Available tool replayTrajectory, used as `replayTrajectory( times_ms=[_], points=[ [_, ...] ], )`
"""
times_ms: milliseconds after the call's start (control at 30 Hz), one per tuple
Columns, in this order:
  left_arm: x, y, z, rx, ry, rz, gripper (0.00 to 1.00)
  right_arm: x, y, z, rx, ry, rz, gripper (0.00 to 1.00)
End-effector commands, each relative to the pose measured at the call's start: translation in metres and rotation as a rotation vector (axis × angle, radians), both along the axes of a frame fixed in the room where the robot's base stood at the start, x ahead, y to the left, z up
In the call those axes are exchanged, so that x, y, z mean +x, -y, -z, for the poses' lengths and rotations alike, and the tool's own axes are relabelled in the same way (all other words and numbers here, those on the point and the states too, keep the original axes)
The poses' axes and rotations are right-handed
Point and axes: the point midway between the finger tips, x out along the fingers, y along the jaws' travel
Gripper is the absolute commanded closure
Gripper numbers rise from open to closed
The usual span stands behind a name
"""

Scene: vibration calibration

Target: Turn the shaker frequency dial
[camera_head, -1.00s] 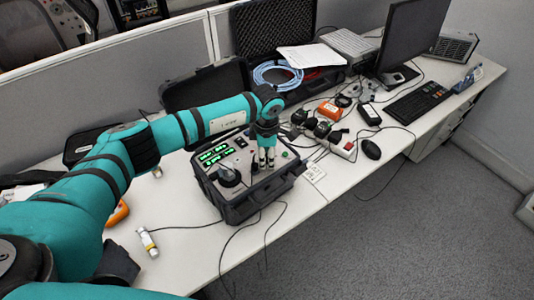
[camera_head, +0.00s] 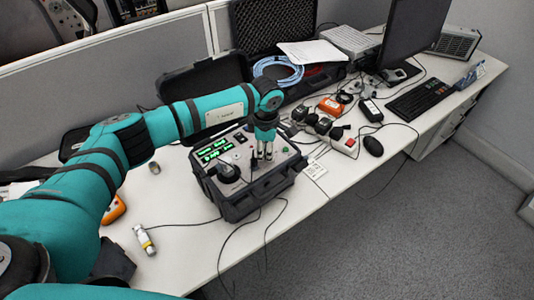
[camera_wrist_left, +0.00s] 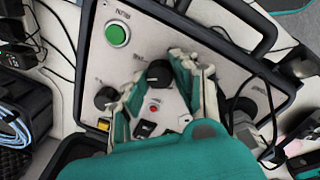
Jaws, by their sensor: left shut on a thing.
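The shaker unit (camera_head: 238,205) is a dark open case with a grey control panel and a lit green display (camera_head: 215,150). It stands at the desk's front edge. My left gripper (camera_head: 264,156) points down onto the panel. In the left wrist view, my left gripper (camera_wrist_left: 158,70) has a fingertip on each side of a black dial (camera_wrist_left: 158,76) and is shut on it. The fingers partly cover its label, so I cannot read it fully. Another black knob (camera_wrist_left: 105,97) and a green button (camera_wrist_left: 117,34) are beside it. My right gripper is not in view.
A black round part (camera_head: 228,172) sits on the panel's left. Loose cables hang over the desk edge in front. Power adapters and a power strip (camera_head: 345,143) lie to the right. A small cylinder (camera_head: 144,240) lies on clear desk to the left.

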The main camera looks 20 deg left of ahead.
Motion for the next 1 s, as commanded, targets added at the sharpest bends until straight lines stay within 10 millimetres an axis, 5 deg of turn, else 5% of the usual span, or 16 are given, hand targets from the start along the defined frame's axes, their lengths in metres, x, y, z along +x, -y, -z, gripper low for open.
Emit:
replayTrajectory(
  times_ms=[500, 1000],
  points=[
    [0.002, -0.001, 0.004, 0.001, 0.006, 0.452, 1.00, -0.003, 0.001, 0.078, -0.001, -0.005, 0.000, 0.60],
    [0.002, -0.001, 0.000, -0.001, 0.004, 0.704, 1.00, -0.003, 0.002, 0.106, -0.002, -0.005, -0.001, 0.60]
  ],
)
